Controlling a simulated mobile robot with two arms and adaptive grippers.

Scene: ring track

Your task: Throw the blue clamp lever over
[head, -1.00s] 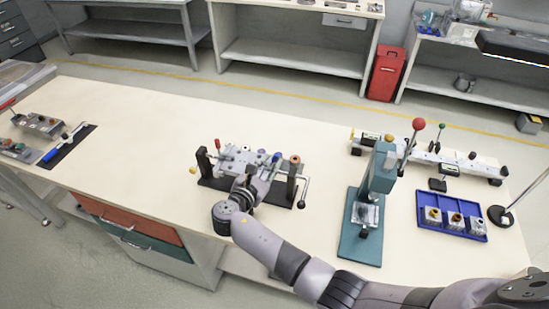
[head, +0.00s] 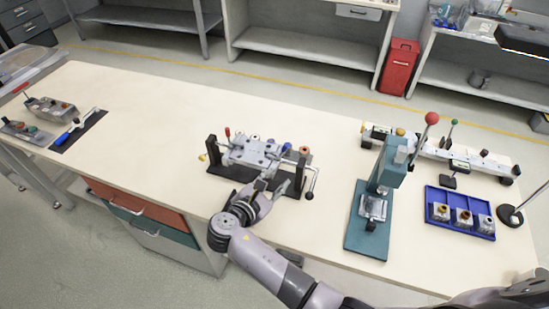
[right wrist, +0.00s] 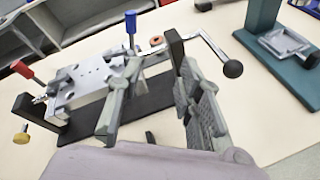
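The blue clamp lever (right wrist: 130,22) stands roughly upright at the right end of the grey fixture plate in the right wrist view. In the head view it shows as a small blue handle (head: 287,147). The fixture plate (head: 253,153) sits between two black posts on a black base. A red lever (right wrist: 22,69) is at its left end. My right gripper (head: 275,186) is in front of the fixture's right half. My left gripper is not in view.
A crank with a black ball knob (right wrist: 232,68) sticks out at the fixture's right. A green press (head: 371,218) stands further right, near a blue tray (head: 446,231) with several small blocks. The table left of the fixture is clear up to a black mat (head: 92,127).

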